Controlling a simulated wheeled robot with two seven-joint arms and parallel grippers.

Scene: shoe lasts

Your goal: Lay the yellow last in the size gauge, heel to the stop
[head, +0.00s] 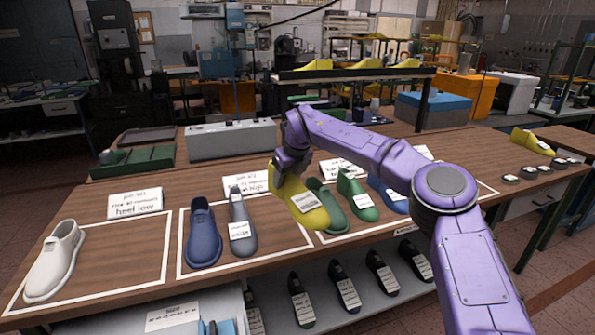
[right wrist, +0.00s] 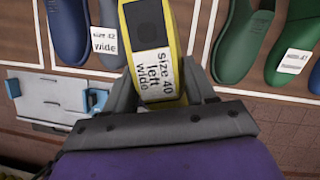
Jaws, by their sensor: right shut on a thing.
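The yellow last (head: 303,203) hangs in my right gripper (head: 290,160), above the table between the grey last and the green lasts. In the right wrist view the yellow last (right wrist: 152,45) carries a label reading "Size 40 left wide", and the right gripper's fingers (right wrist: 160,95) are shut on its two sides. A pale plate with blue blocks (right wrist: 50,100), which looks like the size gauge, shows at the left of that view, apart from the last. In the head view only its blue parts (head: 215,327) show at the bottom edge. My left gripper is not in view.
White-outlined areas on the wooden table (head: 125,262) hold a white last (head: 55,260), a blue last (head: 203,232), a grey last (head: 241,220) and green lasts (head: 357,195). More lasts stand on the lower shelf (head: 300,300). A grey box (head: 230,138) stands behind.

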